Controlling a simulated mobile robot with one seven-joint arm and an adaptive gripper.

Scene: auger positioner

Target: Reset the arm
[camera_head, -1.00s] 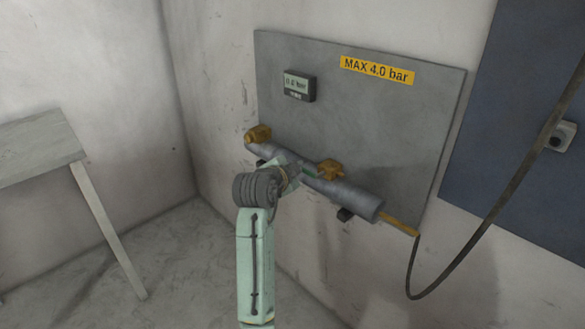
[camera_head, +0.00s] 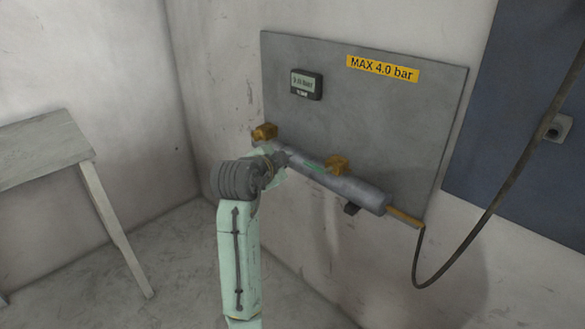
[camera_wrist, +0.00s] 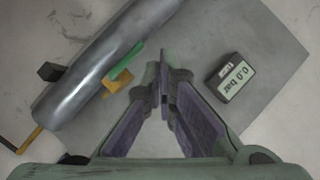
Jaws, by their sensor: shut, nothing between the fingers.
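My gripper (camera_wrist: 161,80) is in the wrist view with its two fingers brought together at the tips and nothing between them. It points at the grey wall panel (camera_wrist: 275,50), apart from the pipe. In the head view my arm reaches up from below to the left part of the pipe, and the fingers are hidden or too small to tell. The grey metal pipe (camera_head: 352,187) runs slantwise along the panel; it also shows in the wrist view (camera_wrist: 100,72), left of the fingers. A green bar (camera_wrist: 124,60) lies by its side.
A display (camera_head: 306,84) sits on the panel; in the wrist view (camera_wrist: 236,78) it reads 0.0 bar. Orange fittings (camera_head: 264,132) (camera_head: 338,164) sit on the pipe. A black cable (camera_head: 497,190) hangs at right. A table (camera_head: 45,150) stands at left.

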